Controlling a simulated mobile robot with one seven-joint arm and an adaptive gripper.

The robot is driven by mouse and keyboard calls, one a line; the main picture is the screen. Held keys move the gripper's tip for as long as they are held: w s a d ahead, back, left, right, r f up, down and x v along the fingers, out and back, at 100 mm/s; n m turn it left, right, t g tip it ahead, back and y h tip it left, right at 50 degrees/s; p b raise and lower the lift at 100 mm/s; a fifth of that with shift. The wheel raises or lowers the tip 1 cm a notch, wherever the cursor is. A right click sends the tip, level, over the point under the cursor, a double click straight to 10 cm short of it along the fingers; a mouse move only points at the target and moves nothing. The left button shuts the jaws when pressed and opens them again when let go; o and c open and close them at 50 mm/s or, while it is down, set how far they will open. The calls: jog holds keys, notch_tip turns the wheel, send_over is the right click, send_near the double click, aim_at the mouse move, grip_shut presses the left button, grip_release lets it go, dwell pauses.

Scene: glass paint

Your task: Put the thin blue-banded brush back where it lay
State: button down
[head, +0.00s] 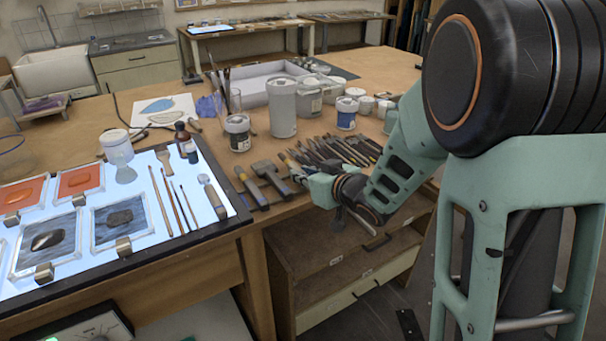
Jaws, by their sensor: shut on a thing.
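My gripper (300,176) reaches in from the right, low over the front edge of the wooden table, at the left end of a row of brushes. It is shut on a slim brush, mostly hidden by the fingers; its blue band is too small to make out. The row of several dark-handled brushes (338,152) lies side by side just behind and right of my gripper. Three thin brushes (174,200) lie on the lit white panel at the left. Two wide flat brushes (268,180) lie just left of my gripper.
The lit panel (140,228) holds framed glass pieces and small bottles. Jars and a tall grey can (283,108) stand behind the brush row, before a white tray (255,88). The table's right rear is clear.

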jog(key=shift+f, duration=0.2)
jog(key=c, duration=1.8)
grip_release()
jog(key=shift+o, duration=0.2)
jog(key=shift+s+d, duration=0.1)
